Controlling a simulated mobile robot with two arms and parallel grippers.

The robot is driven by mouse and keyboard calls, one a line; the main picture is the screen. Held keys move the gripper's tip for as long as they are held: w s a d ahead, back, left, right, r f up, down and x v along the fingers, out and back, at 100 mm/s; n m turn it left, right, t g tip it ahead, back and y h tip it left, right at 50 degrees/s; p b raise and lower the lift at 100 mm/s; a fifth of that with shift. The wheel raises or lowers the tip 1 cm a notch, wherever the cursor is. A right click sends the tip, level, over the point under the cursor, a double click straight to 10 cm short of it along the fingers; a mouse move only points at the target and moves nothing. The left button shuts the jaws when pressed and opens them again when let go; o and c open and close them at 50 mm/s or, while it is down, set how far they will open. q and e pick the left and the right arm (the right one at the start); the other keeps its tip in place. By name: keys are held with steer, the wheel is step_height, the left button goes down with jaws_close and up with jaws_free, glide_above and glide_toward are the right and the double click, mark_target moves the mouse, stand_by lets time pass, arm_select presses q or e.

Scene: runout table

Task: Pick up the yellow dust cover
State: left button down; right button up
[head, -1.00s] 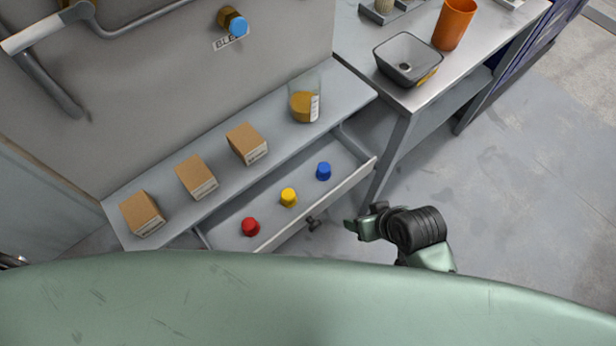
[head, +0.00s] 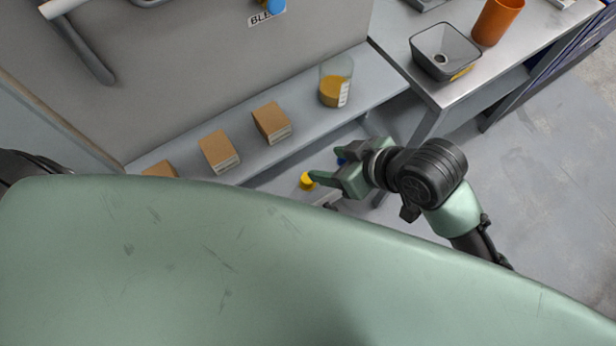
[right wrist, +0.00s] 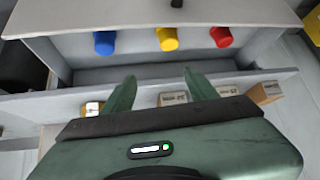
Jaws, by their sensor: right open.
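My left gripper is not seen.
Cardboard boxes (head: 220,150) and a beaker of amber liquid (head: 335,87) stand on the shelf above. A side table holds a grey basin (head: 445,50) and an orange cup (head: 497,22).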

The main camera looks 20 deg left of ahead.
mark_target(308, 181)
steer(key=f+n, duration=0.1)
steer(key=n+g+h, duration=0.1)
steer(key=n, duration=0.1)
steer(key=f+n+g, duration=0.1)
steer(key=shift+s+a+f, duration=0.3)
steer(key=shift+a+f, duration=0.05)
steer(key=p+x, duration=0.1)
steer(key=x, duration=0.5)
steer(key=shift+s+a+f, duration=0.1)
steer(key=shift+s+a, duration=0.05)
steer(key=shift+s, duration=0.1)
steer(key=shift+a+f, duration=0.25)
steer(key=shift+f, duration=0.2)
jaws_close()
